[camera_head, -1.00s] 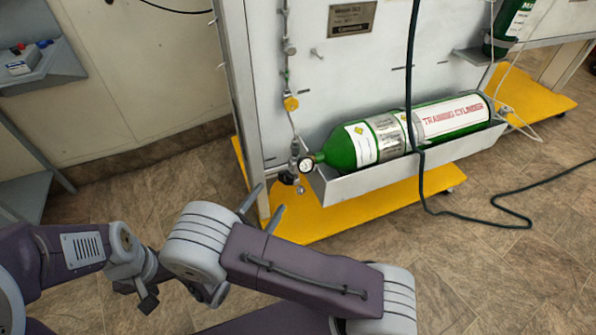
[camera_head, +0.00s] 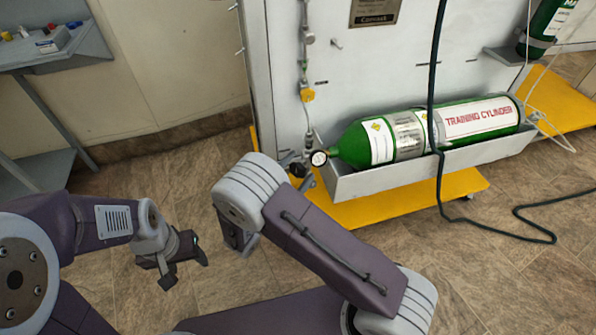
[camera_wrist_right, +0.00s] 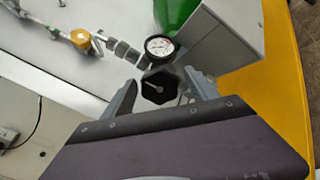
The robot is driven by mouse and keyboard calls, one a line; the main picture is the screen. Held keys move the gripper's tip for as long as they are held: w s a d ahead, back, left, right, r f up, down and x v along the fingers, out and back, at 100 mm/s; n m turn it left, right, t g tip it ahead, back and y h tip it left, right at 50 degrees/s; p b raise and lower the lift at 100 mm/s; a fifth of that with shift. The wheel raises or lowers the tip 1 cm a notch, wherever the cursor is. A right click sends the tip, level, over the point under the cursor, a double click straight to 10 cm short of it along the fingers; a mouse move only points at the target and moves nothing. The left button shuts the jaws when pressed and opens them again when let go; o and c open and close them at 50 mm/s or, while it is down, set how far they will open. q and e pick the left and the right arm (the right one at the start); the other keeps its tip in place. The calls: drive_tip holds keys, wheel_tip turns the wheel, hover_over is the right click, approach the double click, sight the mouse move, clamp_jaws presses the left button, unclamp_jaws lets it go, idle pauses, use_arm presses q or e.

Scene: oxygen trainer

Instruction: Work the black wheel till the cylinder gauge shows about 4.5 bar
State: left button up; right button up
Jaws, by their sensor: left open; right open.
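The black wheel (camera_wrist_right: 158,88) is an eight-sided knob at the neck of the green training cylinder (camera_head: 362,146). In the head view the wheel (camera_head: 298,170) is small and dark. The round white-faced cylinder gauge (camera_wrist_right: 160,47) sits just beyond the wheel; the gauge also shows in the head view (camera_head: 319,158). Its reading is too small to tell. My right gripper (camera_wrist_right: 163,94) is open, with one finger on each side of the wheel; contact is not clear. My left gripper (camera_head: 187,270) is open and empty above the floor, left of the cylinder stand.
The cylinder lies in a grey tray (camera_head: 375,180) over a yellow base (camera_head: 400,209). A yellow fitting (camera_head: 307,95) is on the line above. A dark hose (camera_head: 436,100) hangs before the cylinder. A grey shelf (camera_head: 90,50) stands left. The floor at front left is open.

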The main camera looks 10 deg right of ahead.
drive_tip(key=c, duration=1.4)
drive_tip(key=shift+o, duration=0.2)
drive_tip(key=n+p, duration=0.1)
drive_tip(key=p, duration=0.1)
drive_tip(key=n+p, duration=0.1)
drive_tip(key=p, duration=0.1)
drive_tip(key=shift+r+n, duration=0.4)
drive_tip(key=shift+f+n+p, duration=0.1)
drive_tip(key=shift+n+p, duration=0.3)
drive_tip(key=shift+p, duration=0.1)
drive_tip(key=shift+f+n, duration=0.2)
drive_tip(key=shift+n, duration=0.1)
drive_tip(key=shift+f, duration=0.1)
drive_tip(key=o, duration=1.4)
drive_tip(key=shift+c, duration=0.2)
